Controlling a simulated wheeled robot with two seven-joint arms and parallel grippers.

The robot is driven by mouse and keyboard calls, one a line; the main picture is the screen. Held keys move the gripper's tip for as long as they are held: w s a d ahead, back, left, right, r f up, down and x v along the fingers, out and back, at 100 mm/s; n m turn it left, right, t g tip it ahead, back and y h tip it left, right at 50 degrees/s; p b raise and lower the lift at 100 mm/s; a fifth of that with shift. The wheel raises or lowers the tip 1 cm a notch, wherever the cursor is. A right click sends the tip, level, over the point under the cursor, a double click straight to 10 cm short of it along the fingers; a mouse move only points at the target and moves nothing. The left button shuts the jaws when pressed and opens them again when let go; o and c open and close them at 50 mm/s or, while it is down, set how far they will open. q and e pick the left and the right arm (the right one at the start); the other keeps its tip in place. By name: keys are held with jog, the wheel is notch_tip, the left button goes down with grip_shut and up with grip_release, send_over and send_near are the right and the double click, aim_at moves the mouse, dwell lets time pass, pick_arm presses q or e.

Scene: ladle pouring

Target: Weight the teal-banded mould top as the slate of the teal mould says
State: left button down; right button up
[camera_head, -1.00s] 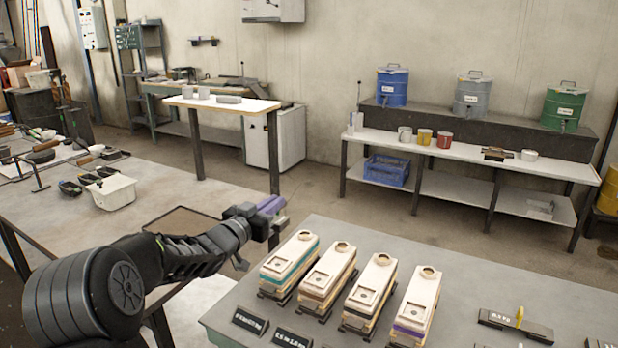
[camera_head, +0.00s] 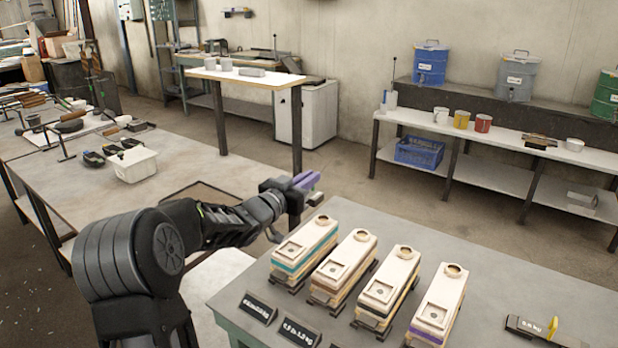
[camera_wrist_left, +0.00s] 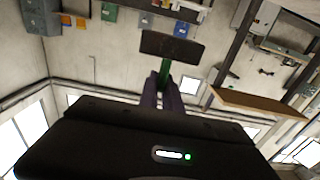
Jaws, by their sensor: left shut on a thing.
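The teal-banded mould (camera_head: 307,246) is the leftmost in a row of moulds on the grey bench. It is pale and box-shaped, with a round opening and a square recess on top, and no weight on it. A small dark slate (camera_head: 258,308) stands in front of it; its writing is too small to read. My left gripper (camera_head: 305,184) is in the air beyond the teal mould. In the left wrist view its purple fingers (camera_wrist_left: 165,92) are shut on the green handle of a dark block-like weight (camera_wrist_left: 171,47). My right gripper is out of view.
Other moulds with brown, dark and purple bands (camera_head: 438,305) stand close to the right. A second slate (camera_head: 300,331) is in front.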

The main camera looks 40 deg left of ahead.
pick_arm(q)
jog(key=shift+f+b, duration=1.05)
jog(key=shift+f, duration=0.7)
jog(key=shift+f+b, duration=0.45)
jog(key=shift+f, duration=0.15)
jog(key=shift+f, duration=0.1)
jog(key=shift+f+b, duration=2.3)
jog(key=shift+f, duration=0.4)
jog(key=shift+f, duration=0.25)
jog(key=c, duration=1.5)
grip_release()
jog(key=shift+s, duration=0.1)
jog(key=shift+o, duration=0.2)
jog(key=shift+f, duration=0.15)
